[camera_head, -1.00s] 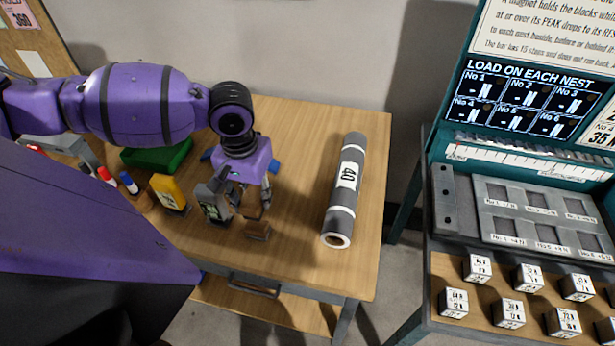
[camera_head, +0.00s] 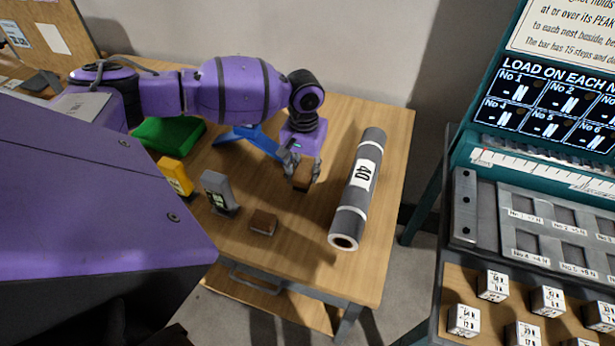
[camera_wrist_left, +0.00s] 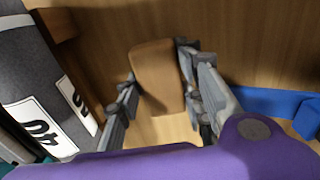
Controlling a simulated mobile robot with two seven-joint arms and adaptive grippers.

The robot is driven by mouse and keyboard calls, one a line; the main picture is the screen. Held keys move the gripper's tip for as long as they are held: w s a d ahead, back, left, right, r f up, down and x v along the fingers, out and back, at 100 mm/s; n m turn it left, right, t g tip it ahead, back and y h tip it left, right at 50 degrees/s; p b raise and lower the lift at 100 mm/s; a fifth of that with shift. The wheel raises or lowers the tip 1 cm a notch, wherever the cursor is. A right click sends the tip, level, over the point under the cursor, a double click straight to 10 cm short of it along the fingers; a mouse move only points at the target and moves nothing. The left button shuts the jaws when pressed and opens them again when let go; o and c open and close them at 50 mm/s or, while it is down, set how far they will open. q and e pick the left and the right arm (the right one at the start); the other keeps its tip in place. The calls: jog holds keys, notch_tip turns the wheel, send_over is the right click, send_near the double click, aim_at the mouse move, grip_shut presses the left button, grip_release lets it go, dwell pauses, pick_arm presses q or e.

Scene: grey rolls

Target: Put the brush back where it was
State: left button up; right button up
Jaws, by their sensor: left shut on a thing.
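My left gripper (camera_head: 302,180) is shut on a brown wooden block (camera_head: 303,172), likely the brush; I see no bristles on it. It is held between the two fingers, just left of the grey roll marked 40 (camera_head: 365,172). The left wrist view shows the brown block (camera_wrist_left: 157,75) upright between the fingers of the left gripper (camera_wrist_left: 158,95). A second small brown block (camera_head: 263,222) lies on the wooden table (camera_head: 290,268), in front and left of the gripper. My right gripper is out of view.
A grey block (camera_head: 217,190), a yellow block (camera_head: 175,174) and a green object (camera_head: 168,133) stand left on the table. A blue stand (camera_head: 240,134) is behind the gripper. A teal test bench (camera_head: 482,155) with small weight blocks (camera_head: 493,285) stands to the right.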

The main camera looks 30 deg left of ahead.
aim_at(306, 177)
pick_arm(q)
jog(key=shift+w+f, duration=0.45)
jog(key=shift+f, duration=0.1)
jog(key=shift+s+f, duration=0.1)
jog(key=shift+f, duration=1.2)
jog(key=shift+f, duration=0.1)
jog(key=o, duration=1)
notch_tip(306, 177, up, 12)
jog(key=shift+r, duration=0.1)
